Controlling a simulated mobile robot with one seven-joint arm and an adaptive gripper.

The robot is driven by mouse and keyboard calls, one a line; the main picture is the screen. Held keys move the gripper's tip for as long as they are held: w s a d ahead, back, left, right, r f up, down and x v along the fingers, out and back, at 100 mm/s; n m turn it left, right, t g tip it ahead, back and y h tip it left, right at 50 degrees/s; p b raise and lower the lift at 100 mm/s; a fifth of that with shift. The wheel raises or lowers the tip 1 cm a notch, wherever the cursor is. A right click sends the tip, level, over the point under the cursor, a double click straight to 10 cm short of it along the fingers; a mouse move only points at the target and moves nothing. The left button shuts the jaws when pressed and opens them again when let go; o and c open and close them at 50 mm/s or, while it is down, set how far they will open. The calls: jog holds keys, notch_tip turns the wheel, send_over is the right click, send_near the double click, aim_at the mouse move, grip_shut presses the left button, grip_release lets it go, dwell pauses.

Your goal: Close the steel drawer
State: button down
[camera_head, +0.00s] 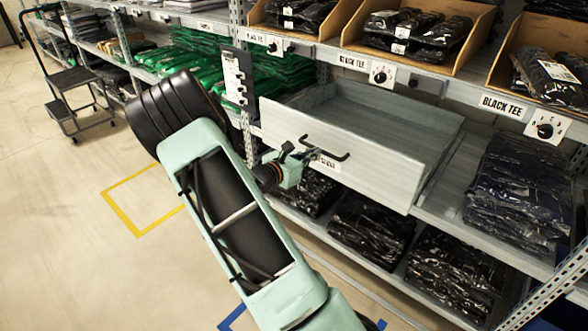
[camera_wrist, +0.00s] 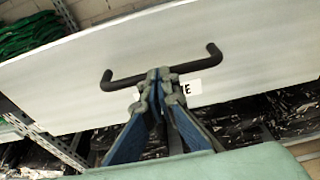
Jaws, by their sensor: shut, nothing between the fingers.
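The steel drawer (camera_head: 350,137) is grey and stands pulled out from the middle shelf level in the head view. Its inside looks empty. A dark bar handle (camera_head: 330,151) runs across its front panel. My gripper (camera_head: 306,154) is at the drawer front, by the handle. In the wrist view the drawer front (camera_wrist: 245,50) fills the upper part, with the handle (camera_wrist: 125,82) across it. My gripper (camera_wrist: 158,75) is shut there, its fingertips overlapping the middle of the handle. I cannot tell whether they touch it. A white label behind is partly hidden.
Bagged black clothes (camera_head: 370,225) lie on the shelf below the drawer. Bagged dark blue clothes (camera_head: 520,190) sit at its right. Green bagged clothes (camera_head: 190,60) lie to the left. A step cart (camera_head: 75,90) stands far left. The floor at left is open.

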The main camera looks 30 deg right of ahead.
aim_at(327, 143)
jog(key=x, duration=0.2)
jog(key=r+x, duration=0.1)
jog(key=x, duration=0.2)
jog(key=shift+w+d+r, duration=0.1)
jog(key=shift+d+r, duration=0.05)
jog(key=shift+d, duration=0.1)
jog(key=shift+a+r, duration=0.15)
jog(key=shift+a, duration=0.3)
jog(key=p+v, duration=0.3)
jog(key=v, duration=1)
jog(key=shift+f+p, duration=0.25)
jog(key=shift+p, duration=0.05)
